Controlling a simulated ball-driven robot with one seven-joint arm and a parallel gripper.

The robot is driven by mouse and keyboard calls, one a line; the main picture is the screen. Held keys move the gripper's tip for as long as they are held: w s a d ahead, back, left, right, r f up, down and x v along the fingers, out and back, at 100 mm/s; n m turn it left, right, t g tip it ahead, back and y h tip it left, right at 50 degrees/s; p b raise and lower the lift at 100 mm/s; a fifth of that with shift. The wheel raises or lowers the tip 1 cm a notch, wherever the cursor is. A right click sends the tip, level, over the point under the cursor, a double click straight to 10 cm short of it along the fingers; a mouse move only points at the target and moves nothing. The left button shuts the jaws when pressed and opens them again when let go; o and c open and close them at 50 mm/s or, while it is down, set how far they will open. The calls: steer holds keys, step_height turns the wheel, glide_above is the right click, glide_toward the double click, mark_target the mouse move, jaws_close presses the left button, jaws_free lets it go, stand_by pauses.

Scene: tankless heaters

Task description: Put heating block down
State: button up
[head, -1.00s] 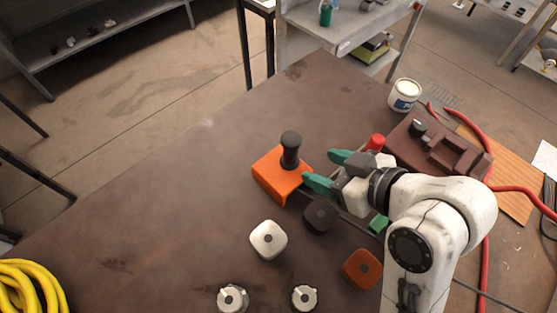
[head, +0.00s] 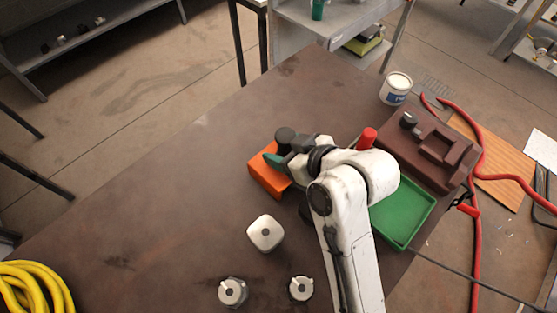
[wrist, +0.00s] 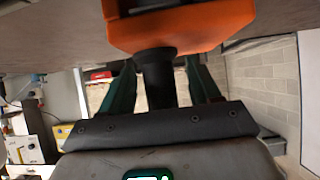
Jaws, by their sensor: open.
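The heating block looks to be the orange block (head: 266,175) with a black knob handle (head: 285,137), standing on the brown table in the head view. My gripper (head: 277,158) is at the handle, its green fingers partly hiding it. In the wrist view the orange block (wrist: 180,25) fills the top and its black handle (wrist: 157,80) extends between my two green fingers (wrist: 158,85). The fingers are open, with a gap showing on each side of the handle. My arm covers part of the table to the right of the block.
A white block (head: 265,233) and two white knobs (head: 232,291) (head: 302,289) are in front. A green tray (head: 405,238), a dark red fixture (head: 430,150), a red cylinder (head: 368,138) and a white can (head: 396,88) are right.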

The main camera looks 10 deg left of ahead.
jaws_close()
stand_by(0.6)
steer(key=shift+r, duration=0.1)
